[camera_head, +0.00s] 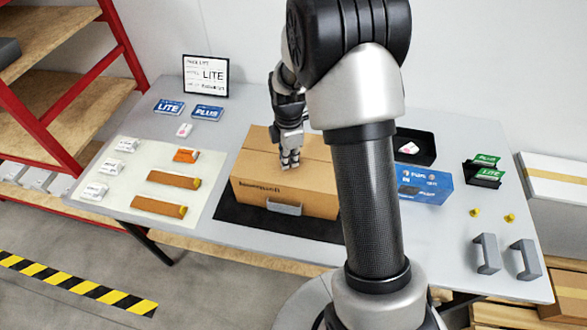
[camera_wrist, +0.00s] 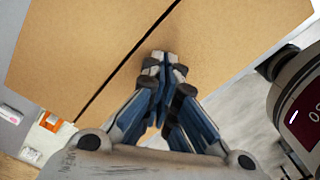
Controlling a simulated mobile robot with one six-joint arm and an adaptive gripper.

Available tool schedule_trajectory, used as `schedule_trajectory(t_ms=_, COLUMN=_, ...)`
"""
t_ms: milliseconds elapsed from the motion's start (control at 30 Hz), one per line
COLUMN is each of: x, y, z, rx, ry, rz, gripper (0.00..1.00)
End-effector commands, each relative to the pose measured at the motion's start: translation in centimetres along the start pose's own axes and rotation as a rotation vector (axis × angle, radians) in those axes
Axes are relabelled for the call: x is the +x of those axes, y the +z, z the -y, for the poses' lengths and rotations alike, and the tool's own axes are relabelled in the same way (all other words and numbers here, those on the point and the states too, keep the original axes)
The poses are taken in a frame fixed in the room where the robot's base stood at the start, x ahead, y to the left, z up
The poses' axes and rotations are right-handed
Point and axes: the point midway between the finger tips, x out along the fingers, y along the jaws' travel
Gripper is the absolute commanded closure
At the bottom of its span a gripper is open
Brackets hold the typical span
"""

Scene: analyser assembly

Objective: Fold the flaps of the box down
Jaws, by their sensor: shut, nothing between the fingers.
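The box (camera_head: 260,192) is brown cardboard with a grey handle (camera_head: 284,207) on its front side. It stands on a dark mat (camera_head: 290,224) on the table. Its top flaps (camera_wrist: 95,45) lie flat, with a narrow dark seam between them in the wrist view. My gripper (camera_head: 289,164) is shut and empty, pointing down at the top of the box. In the wrist view its fingertips (camera_wrist: 158,62) are together over one flap, beside the seam. I cannot tell whether they touch the cardboard. My arm hides the right part of the box in the head view.
A blue box (camera_head: 425,187) and a black tray (camera_head: 415,146) stand to the right. Grey handles (camera_head: 486,254) lie at the right front. A white mat (camera_head: 135,173) with brown bars and small white pieces lies left. A sign (camera_head: 206,76) stands at the back.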

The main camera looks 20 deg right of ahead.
Motion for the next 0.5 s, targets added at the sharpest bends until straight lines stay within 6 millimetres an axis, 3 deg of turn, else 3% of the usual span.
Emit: schedule_trajectory(t_ms=500, x=-5.5, y=0.0, z=0.0, rx=0.000, ry=0.001, rz=0.000, gripper=1.00)
